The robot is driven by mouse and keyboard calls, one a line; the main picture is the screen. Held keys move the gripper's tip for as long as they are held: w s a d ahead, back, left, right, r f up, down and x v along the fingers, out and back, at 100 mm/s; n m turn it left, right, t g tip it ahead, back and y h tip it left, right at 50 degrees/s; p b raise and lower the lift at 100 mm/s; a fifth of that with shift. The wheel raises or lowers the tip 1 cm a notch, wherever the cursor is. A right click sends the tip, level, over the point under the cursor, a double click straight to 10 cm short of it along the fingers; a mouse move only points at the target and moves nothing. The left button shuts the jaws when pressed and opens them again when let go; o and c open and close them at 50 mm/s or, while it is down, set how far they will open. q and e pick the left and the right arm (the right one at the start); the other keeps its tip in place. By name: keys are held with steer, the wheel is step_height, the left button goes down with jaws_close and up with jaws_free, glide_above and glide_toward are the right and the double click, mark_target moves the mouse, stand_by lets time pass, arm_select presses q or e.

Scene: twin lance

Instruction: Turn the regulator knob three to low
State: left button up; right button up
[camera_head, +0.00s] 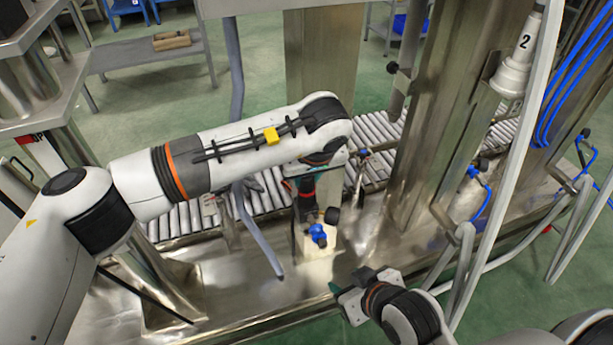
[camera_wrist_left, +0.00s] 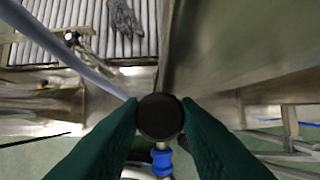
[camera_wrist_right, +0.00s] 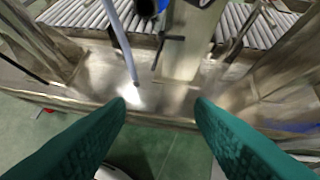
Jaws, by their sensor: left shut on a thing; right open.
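A round black regulator knob (camera_wrist_left: 160,116) sits between the green fingertips of my left gripper (camera_wrist_left: 160,112) in the left wrist view. The fingers touch it on both sides and are shut on it. A blue fitting (camera_wrist_left: 161,162) shows just below the knob. In the head view the knob (camera_head: 332,215) and blue fitting (camera_head: 318,235) are beside the left gripper, which partly hides them. I see no number or low mark on this regulator. My right gripper (camera_wrist_right: 160,103) is open and empty above the metal ledge; it also shows in the head view (camera_head: 348,286).
A roller conveyor (camera_head: 185,220) runs behind the ledge. A grey glove (camera_wrist_left: 123,18) lies on the rollers. Steel posts (camera_head: 445,120) stand to the right. Another regulator (camera_head: 473,172) with blue hose and a white cylinder marked 2 (camera_head: 515,65) are further right.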

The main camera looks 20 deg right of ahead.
arm_select(q)
steer(key=n+y, duration=0.1)
steer(key=n, duration=0.1)
steer(key=shift+d+n, duration=0.1)
steer(key=shift+n, duration=0.2)
steer(key=shift+d+n+y+b, duration=0.1)
steer(key=shift+n+y+b, duration=0.4)
steer(key=shift+n, duration=1.1)
arm_select(e)
steer(key=shift+w+a+r+t+y, duration=0.15)
steer(key=shift+w+a+r+t, duration=0.2)
steer(key=shift+w+r+t, duration=0.4)
steer(key=shift+w+a+r+t+y, duration=0.15)
steer(key=shift+w+a+r+t, duration=0.15)
steer(key=shift+w+r+t, duration=0.45)
steer(key=shift+w+f, duration=0.15)
arm_select(q)
steer(key=o, duration=1)
steer(key=shift+g, duration=0.3)
arm_select(e)
steer(key=shift+a, duration=0.1)
arm_select(q)
steer(key=shift+r, duration=0.1)
